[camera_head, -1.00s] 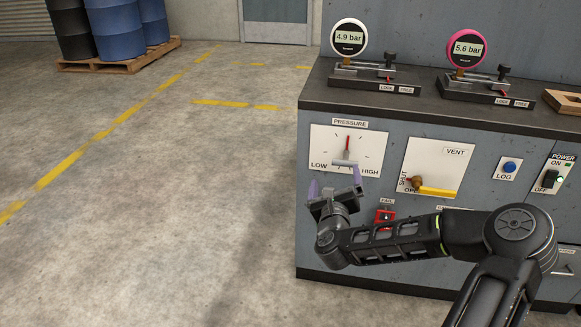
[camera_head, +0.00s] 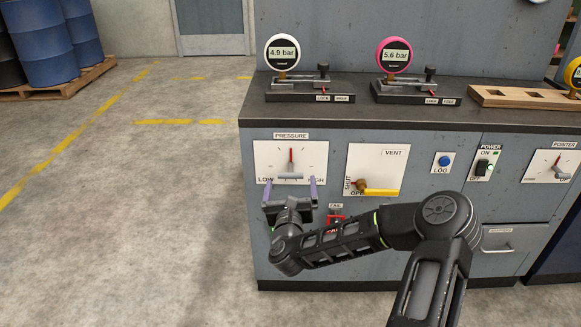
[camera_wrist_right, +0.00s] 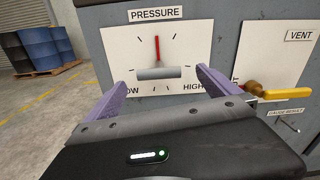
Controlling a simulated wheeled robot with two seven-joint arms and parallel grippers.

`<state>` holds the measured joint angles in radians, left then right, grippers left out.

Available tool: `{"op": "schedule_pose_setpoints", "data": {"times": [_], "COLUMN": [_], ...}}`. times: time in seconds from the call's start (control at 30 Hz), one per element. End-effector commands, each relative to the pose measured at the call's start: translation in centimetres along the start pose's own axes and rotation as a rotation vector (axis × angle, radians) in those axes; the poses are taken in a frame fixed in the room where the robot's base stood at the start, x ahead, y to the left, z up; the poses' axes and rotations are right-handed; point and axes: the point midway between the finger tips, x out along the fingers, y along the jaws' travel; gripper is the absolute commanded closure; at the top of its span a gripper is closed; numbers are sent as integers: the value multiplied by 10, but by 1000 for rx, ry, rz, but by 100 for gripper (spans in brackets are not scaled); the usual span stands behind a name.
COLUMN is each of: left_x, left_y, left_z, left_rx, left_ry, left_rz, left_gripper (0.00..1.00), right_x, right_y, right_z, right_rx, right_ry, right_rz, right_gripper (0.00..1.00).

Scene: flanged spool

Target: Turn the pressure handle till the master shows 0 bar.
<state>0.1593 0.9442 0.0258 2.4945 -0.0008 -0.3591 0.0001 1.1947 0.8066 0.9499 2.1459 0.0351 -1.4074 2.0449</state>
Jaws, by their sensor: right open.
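The pressure handle (camera_head: 289,176) is a grey bar on a white dial plate marked LOW and HIGH. It lies level, and its red pointer stands nearly straight up. The handle also shows in the right wrist view (camera_wrist_right: 158,73). My right gripper (camera_head: 291,187) is open in front of the dial, its purple fingers to either side of the handle, with nothing between them. The white-rimmed gauge (camera_head: 282,53) reads 4.9 bar and the pink-rimmed gauge (camera_head: 395,54) reads 5.6 bar. I cannot tell which is the master. My left gripper is out of view.
Right of the dial is the vent plate with a yellow lever (camera_head: 380,192). Further right are a blue LOG button (camera_head: 444,160), a power switch (camera_head: 482,168) and a pointer dial (camera_head: 561,166). A wooden holder (camera_head: 505,96) lies on the bench.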

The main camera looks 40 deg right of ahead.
Motion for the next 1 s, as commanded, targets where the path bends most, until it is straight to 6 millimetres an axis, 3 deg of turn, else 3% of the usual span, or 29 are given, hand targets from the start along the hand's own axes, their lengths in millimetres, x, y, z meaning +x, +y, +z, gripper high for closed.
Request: {"op": "schedule_pose_setpoints", "data": {"times": [0.03,0.2,0.37,0.6,0.9,1.0], "left_x": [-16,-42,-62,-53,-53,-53], "left_y": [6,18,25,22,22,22], "left_z": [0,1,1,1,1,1], "left_rx": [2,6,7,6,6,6], "left_ry": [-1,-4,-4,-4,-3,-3], "left_rz": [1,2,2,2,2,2], "left_gripper": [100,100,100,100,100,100], "right_x": [3,12,38,62,64,64], "right_y": [0,1,2,2,2,2], "right_z": [9,8,7,-1,-1,-1], "right_rx": [1,-6,-8,-7,-7,-7], "right_ry": [1,0,-2,-3,-2,-2], "right_rz": [1,6,5,5,5,5], "right_gripper": [0,0,0,0,0,7]}}
